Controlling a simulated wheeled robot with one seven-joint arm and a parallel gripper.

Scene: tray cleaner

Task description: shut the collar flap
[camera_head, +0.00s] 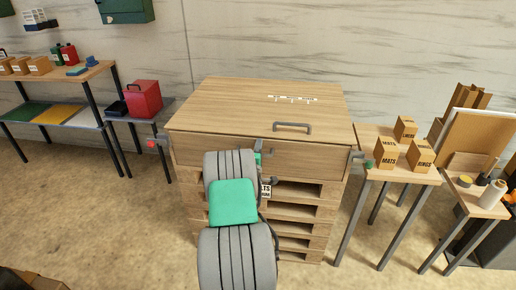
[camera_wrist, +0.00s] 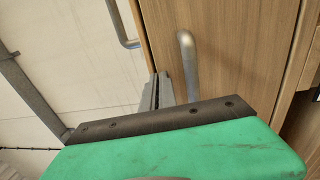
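A wooden box with a plank top (camera_head: 230,100) stands on a stack of pallets; its front panel (camera_head: 320,158), seemingly the collar flap, looks upright below the top. A grey bar handle (camera_head: 292,126) sits near the top's front edge. My gripper (camera_head: 262,147) is at the middle of the front panel, largely hidden by my arm. In the wrist view my gripper's grey fingers (camera_wrist: 160,90) are close together with nothing visible between them. A curved metal handle (camera_wrist: 187,65) on the wood is just right of them. I cannot tell whether they touch.
Side fittings with a red end (camera_head: 151,143) and a green end (camera_head: 368,164) stick out at the box's corners. A table with several small cartons (camera_head: 388,154) stands close on the right. A low table with a red box (camera_head: 143,98) is at left.

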